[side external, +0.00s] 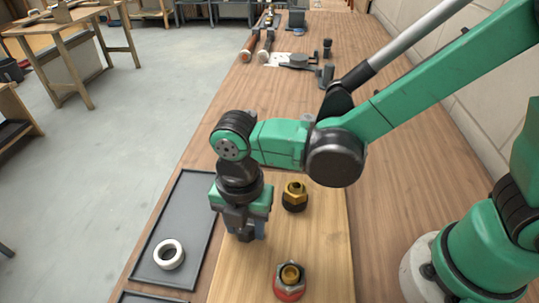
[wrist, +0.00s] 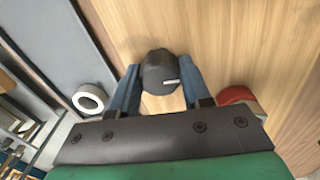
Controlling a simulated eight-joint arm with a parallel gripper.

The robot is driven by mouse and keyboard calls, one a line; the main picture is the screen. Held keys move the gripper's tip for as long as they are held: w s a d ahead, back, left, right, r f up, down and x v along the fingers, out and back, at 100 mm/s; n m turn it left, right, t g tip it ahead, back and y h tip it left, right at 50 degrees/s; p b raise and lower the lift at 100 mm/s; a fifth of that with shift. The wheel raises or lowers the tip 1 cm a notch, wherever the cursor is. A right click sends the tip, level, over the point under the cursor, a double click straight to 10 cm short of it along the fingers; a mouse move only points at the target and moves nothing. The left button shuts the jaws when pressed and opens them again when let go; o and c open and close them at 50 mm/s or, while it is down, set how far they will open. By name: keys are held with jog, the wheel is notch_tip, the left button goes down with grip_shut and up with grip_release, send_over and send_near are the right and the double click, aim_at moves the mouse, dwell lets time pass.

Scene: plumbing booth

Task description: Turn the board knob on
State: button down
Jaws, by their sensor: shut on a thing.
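The board knob (wrist: 160,73) is a dark round knob with a white pointer mark, on the light wooden board (side external: 325,245). It shows in the wrist view between the two blue fingers of my gripper (wrist: 158,88). The fingers are shut on its sides. In the wrist view the white mark lies to the right of the knob's middle, running roughly sideways. In the side view my gripper (side external: 247,236) points down at the board's left part and hides the knob.
A brass fitting with a dark base (side external: 294,196) and one with a red base (side external: 289,282) stand on the board, right of my gripper. A grey tray (side external: 181,215) with a white ring (side external: 169,254) lies to the left. Pipes and tools (side external: 297,61) lie at the bench's far end.

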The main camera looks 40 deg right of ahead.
jog(key=m, duration=0.8)
jog(key=shift+m, duration=0.4)
jog(key=m, duration=0.4)
jog(key=shift+m, duration=1.9)
jog(key=shift+c, duration=2)
grip_release()
jog(key=shift+r, duration=0.1)
